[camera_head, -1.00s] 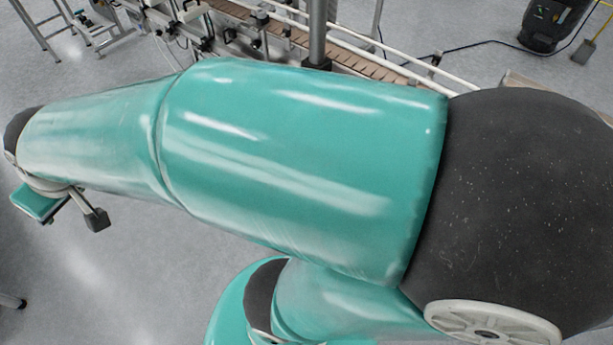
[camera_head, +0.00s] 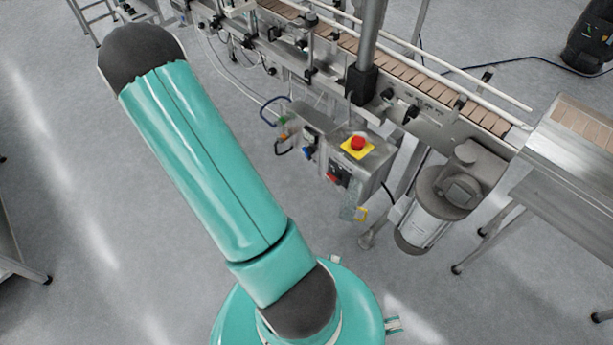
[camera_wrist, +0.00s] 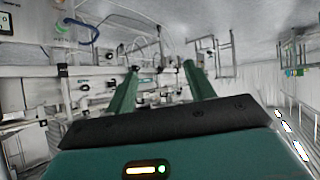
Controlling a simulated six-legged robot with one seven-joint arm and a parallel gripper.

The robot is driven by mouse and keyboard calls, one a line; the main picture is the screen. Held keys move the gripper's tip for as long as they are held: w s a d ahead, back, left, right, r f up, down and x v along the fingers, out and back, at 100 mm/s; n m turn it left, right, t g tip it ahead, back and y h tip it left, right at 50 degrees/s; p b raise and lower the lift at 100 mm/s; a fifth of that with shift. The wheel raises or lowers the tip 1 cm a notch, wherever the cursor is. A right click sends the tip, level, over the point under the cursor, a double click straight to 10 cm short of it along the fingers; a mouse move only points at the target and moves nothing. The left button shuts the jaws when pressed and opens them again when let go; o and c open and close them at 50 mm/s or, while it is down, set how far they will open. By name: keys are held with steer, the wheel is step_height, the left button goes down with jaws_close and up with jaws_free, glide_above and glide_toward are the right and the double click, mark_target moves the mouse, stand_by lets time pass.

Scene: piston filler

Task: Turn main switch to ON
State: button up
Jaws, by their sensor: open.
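A grey metal control box (camera_head: 372,176) is mounted under the conveyor in the head view. A red emergency-stop button (camera_head: 358,143) on a yellow plate is on its top. A small red part (camera_head: 333,178) on its front face may be the main switch; its position is too small to read. In the wrist view my gripper (camera_wrist: 160,67) is open, its two green fingers apart with nothing between them. I cannot make out the switch in the wrist view. My gripper is not visible in the head view.
The conveyor (camera_head: 420,75) runs above and behind the box. A motor (camera_head: 425,220) hangs just right of the box, beside a metal table (camera_head: 570,150). Hoses and cables (camera_head: 235,75) lie left of the box. The floor in front is clear.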

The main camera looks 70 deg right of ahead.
steer(key=s+d+f+m+g+h, duration=0.2)
steer(key=s+d+f+g+h, duration=0.15)
steer(key=s+d+f, duration=0.55)
steer(key=g+h, duration=0.4)
steer(key=g, duration=0.6)
glide_toward(331, 179)
steer(key=shift+t, duration=0.25)
steer(key=x, duration=1)
steer(key=shift+s+d+r, duration=0.1)
steer(key=shift+s+d, duration=0.1)
steer(key=shift+s, duration=0.1)
steer(key=shift+c, duration=0.4)
steer(key=c, duration=0.9)
